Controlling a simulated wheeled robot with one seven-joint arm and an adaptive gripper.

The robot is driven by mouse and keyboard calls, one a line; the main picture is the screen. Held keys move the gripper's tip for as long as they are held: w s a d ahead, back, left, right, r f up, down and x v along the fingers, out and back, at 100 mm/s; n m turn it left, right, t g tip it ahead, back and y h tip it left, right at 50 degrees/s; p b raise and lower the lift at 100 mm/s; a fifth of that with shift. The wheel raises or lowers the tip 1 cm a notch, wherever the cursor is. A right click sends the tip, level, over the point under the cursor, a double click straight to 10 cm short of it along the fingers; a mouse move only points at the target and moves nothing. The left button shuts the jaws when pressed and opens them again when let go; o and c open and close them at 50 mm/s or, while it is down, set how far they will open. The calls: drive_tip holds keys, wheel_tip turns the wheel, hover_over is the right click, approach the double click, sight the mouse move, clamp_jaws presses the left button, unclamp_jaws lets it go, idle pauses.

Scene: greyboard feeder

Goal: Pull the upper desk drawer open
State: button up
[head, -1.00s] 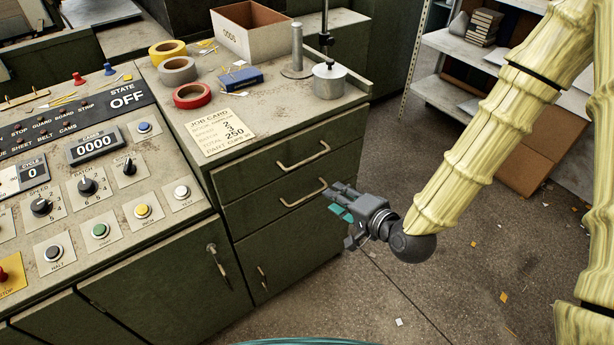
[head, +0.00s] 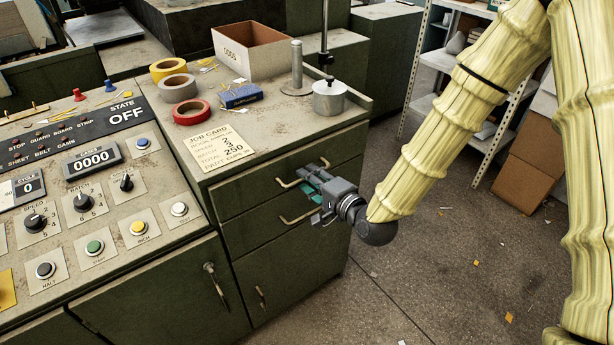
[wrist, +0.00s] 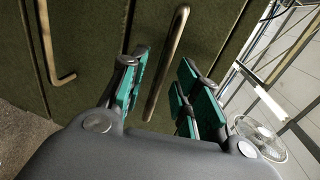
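The upper desk drawer (head: 246,196) is a dark green front under the worn desktop. It looks shut, flush with the cabinet. Its bar handle (head: 287,184) is partly hidden by my gripper (head: 312,181) in the head view. In the wrist view the upper handle (wrist: 168,62) runs between my two teal-padded fingers, with a gap on both sides. My gripper (wrist: 158,80) is open around the handle and not closed on it. The lower drawer's handle (head: 300,217) is just below my gripper and also shows at the left of the wrist view (wrist: 52,50).
The desktop holds tape rolls (head: 178,88), a job card (head: 216,147), a blue box (head: 240,95), an open carton (head: 252,50) and a metal pot (head: 328,97). A control console (head: 110,215) adjoins on the left. The floor (head: 430,270) right of the cabinet is mostly clear.

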drive_tip(key=shift+x, duration=0.95)
clamp_jaws()
drive_tip(key=shift+s, duration=0.1)
